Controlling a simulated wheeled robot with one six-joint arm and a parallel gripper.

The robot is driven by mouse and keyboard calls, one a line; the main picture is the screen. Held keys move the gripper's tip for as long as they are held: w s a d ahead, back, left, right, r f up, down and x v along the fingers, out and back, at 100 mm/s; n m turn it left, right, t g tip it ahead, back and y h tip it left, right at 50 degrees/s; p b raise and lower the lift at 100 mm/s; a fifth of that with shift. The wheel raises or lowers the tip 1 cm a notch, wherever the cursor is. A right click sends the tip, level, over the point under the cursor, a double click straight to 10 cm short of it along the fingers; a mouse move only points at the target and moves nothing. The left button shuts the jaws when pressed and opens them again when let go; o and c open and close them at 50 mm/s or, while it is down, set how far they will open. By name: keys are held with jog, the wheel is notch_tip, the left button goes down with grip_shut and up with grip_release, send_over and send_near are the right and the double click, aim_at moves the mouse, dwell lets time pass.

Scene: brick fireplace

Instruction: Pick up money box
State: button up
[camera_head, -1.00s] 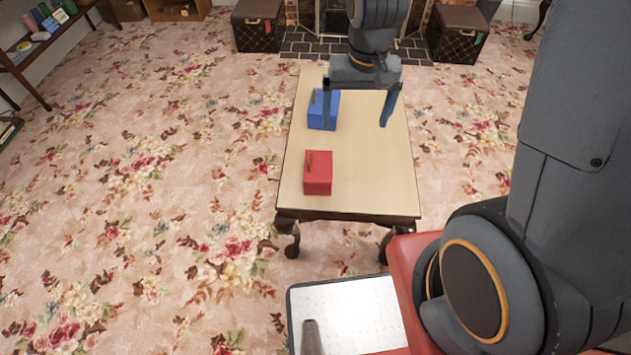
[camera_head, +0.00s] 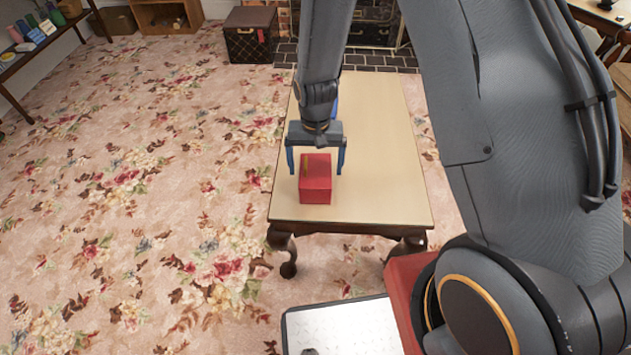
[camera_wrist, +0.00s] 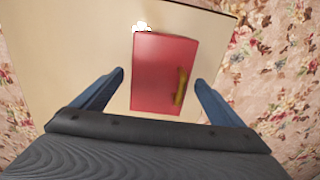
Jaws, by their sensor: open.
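A red box (camera_head: 315,181), which looks like the money box, sits on the near left part of the light wooden table (camera_head: 385,190). In the wrist view the red box (camera_wrist: 158,85) shows a gold handle (camera_wrist: 180,86) on its top. My open gripper (camera_head: 316,172) is at the box, with one blue finger on each side of it in the picture. In the wrist view the fingers (camera_wrist: 160,80) are apart, with gaps between them and the box. The blue box is mostly hidden behind my arm; only a sliver of blue shows.
The right half of the tabletop is clear. Flowered carpet (camera_head: 140,170) surrounds the table. A dark trunk (camera_head: 250,35) stands by the hearth at the back, and a shelf (camera_head: 40,50) stands at the far left.

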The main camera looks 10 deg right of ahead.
notch_tip(320, 180, down, 4)
jog(key=shift+s+f, duration=0.1)
jog(key=shift+f, duration=0.1)
jog(key=c, duration=1.3)
